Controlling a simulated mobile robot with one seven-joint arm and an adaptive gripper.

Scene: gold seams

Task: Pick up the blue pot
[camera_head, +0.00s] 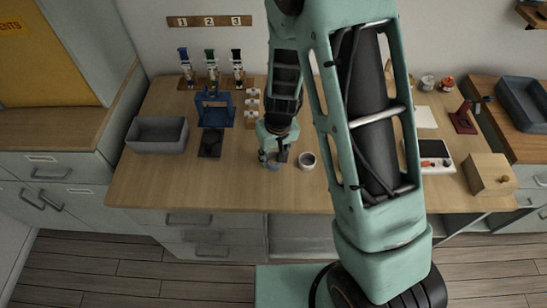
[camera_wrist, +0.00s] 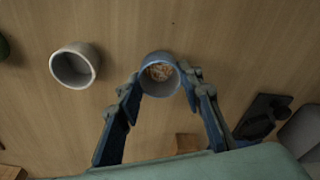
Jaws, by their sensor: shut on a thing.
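The blue pot (camera_wrist: 160,84) is between the two fingers of my gripper (camera_wrist: 160,88) in the wrist view, with something pale and reddish inside it. My gripper is shut on the pot, with a finger against each side. In the head view the blue pot (camera_head: 273,166) is a small shape below my gripper (camera_head: 273,158), partly hidden by the fingers. It is over the front middle of the wooden worktop. I cannot tell whether its base touches the wood.
A grey bin (camera_head: 157,135), a blue frame (camera_head: 214,108) and a dark block (camera_head: 210,143) are to the left. A wooden box (camera_head: 489,174) stands at right.

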